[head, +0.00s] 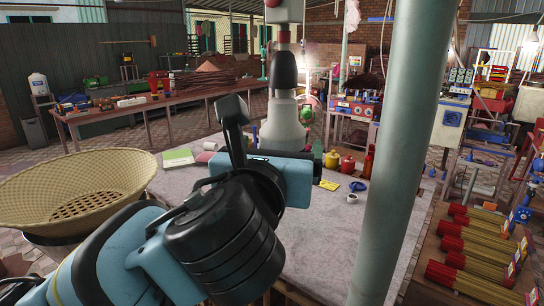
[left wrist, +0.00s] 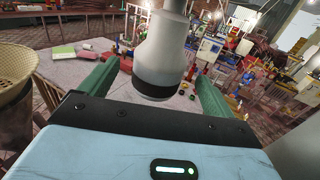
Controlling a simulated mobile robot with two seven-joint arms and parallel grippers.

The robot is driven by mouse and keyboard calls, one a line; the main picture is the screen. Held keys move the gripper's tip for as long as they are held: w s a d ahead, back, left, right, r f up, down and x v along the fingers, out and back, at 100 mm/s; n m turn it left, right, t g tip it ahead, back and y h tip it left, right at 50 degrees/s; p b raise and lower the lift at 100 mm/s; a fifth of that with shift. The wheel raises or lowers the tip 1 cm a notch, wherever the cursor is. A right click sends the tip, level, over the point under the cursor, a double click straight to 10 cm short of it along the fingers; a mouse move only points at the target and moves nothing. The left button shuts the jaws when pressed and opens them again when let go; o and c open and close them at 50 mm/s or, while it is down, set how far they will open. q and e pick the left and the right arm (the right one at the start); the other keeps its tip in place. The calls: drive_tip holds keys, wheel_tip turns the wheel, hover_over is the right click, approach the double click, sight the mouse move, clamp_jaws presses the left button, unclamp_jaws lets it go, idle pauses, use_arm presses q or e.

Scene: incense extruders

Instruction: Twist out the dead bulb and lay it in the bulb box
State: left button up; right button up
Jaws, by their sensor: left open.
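My left gripper (head: 288,160) is at the middle of the head view, over the worktable, its blue body partly hiding its fingers. In the left wrist view its two green fingers (left wrist: 156,92) stand wide apart. A pale grey, flared fixture (left wrist: 161,50) with a black lower ring shows between them; I cannot tell whether they touch it. In the head view this fixture (head: 283,125) rises behind the gripper, pale with a dark section. I cannot make out the dead bulb or identify the bulb box. My right gripper is not in view.
The worktable (head: 330,235) bears a green-and-white booklet (head: 178,158), yellow and red containers (head: 348,164) and small loose items. A woven basket (head: 85,185) is at left. A grey post (head: 400,150) stands at right, beside a rack of incense bundles (head: 480,245).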

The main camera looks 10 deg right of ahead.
sight(282, 140)
use_arm(q)
drive_tip(key=shift+x, duration=2.05)
drive_tip(key=c, duration=1)
drive_tip(key=shift+o, duration=0.2)
drive_tip(key=shift+m+g+h, duration=0.3)
drive_tip(key=shift+m+h, duration=0.1)
drive_tip(key=shift+h, duration=0.2)
drive_tip(key=shift+a+m+g+h, duration=0.1)
drive_tip(key=shift+m+g+h, duration=0.35)
drive_tip(key=shift+h, duration=0.25)
drive_tip(key=shift+m+g+h, duration=0.35)
drive_tip(key=shift+m+h, duration=0.1)
drive_tip(key=shift+h, duration=0.05)
drive_tip(key=shift+m+g+h, duration=0.3)
